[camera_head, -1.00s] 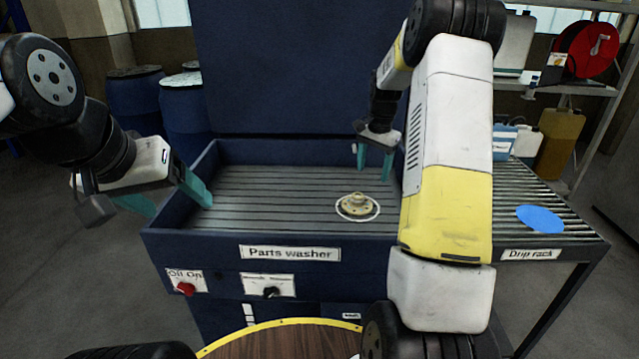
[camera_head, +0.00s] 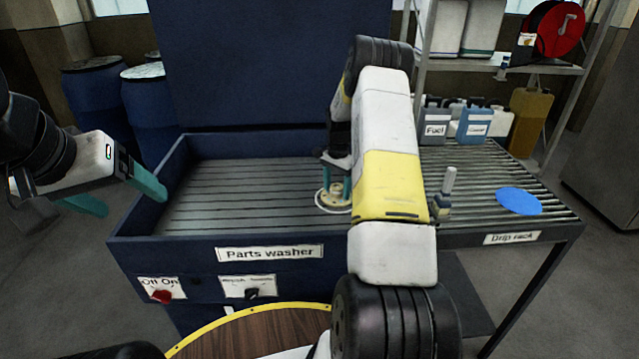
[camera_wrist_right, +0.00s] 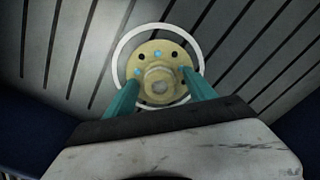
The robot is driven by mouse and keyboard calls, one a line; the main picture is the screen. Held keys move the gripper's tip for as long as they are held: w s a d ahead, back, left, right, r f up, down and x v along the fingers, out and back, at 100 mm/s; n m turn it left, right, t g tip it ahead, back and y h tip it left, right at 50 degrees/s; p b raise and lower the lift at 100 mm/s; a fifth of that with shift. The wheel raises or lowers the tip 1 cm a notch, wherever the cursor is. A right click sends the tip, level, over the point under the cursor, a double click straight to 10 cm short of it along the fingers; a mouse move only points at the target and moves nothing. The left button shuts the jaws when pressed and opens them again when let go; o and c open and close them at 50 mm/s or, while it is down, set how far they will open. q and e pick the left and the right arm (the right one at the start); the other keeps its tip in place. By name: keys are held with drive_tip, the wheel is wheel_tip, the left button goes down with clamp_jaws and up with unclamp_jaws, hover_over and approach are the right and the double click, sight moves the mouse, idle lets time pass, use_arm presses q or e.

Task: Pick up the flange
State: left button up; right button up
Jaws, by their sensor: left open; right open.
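The flange (camera_head: 336,196) is a round tan part with a raised hub and bolt holes. It sits inside a white ring on the slatted floor of the parts washer (camera_head: 240,200). My right gripper (camera_head: 336,186) is open, with its teal fingers at the flange. In the right wrist view, the flange (camera_wrist_right: 158,72) lies between and just beyond the open fingertips (camera_wrist_right: 160,88); I cannot tell whether they touch it. My right arm hides part of the washer's right side. My left gripper (camera_head: 128,194) is open and empty at the washer's left wall.
The drip rack (camera_head: 540,200) adjoins the washer on the right, with a blue disc (camera_head: 519,201) and a small upright part with a grey shaft (camera_head: 447,190) on it. Jugs (camera_head: 470,125) stand behind it. A round wooden table (camera_head: 260,335) is in front.

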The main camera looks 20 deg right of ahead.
drive_tip(key=shift+f, duration=0.1)
clamp_jaws()
idle(0.5)
